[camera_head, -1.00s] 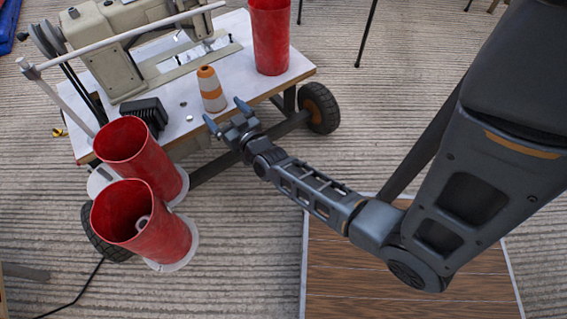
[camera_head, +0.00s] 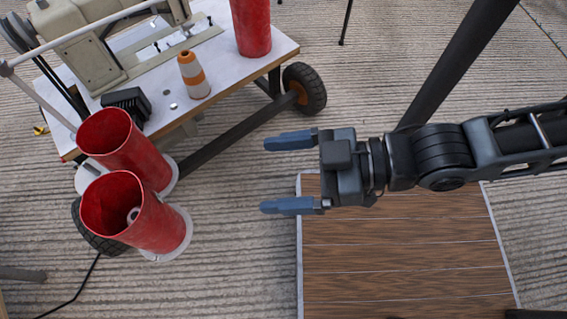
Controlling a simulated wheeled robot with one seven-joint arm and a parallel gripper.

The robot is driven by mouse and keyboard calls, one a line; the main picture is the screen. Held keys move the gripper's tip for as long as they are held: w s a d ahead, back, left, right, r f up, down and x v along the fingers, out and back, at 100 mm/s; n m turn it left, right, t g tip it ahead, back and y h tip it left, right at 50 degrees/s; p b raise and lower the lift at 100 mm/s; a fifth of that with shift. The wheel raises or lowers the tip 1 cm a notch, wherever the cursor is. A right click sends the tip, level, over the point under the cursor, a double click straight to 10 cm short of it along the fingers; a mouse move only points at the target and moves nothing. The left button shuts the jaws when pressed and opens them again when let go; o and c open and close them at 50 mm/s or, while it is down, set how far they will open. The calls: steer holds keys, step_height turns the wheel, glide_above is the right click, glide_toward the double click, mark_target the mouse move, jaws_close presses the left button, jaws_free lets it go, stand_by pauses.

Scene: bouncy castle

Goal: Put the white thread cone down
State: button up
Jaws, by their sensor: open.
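A thread cone (camera_head: 193,75) with white and orange bands stands upright on the white table top, near its front edge. My gripper (camera_head: 276,173) is open and empty, its two blue fingers spread and pointing left. It hangs over the floor in front of the table, to the right of and nearer than the cone, and does not touch it. A small white item (camera_head: 133,215) shows inside the nearer red tube; I cannot tell whether it is a thread cone.
The wheeled table (camera_head: 228,78) carries a sewing machine (camera_head: 85,40), a black box (camera_head: 126,102) and a red cylinder (camera_head: 250,28). Two open red tubes (camera_head: 120,150) (camera_head: 150,222) stand at its left front. A wooden platform (camera_head: 400,250) lies below my arm.

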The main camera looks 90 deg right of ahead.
steer(key=m+g+h, duration=0.3)
steer(key=m+h, duration=0.7)
steer(key=h, duration=0.4)
glide_toward(186, 61)
steer(key=w+d+f, duration=0.2)
steer(key=d, duration=0.1)
steer(key=w+d+f, duration=0.1)
steer(key=d, duration=0.1)
steer(key=shift+w, duration=0.1)
steer(key=shift+b+x, duration=1.5)
steer(key=shift+x, duration=2.45)
steer(key=shift+c, duration=0.2)
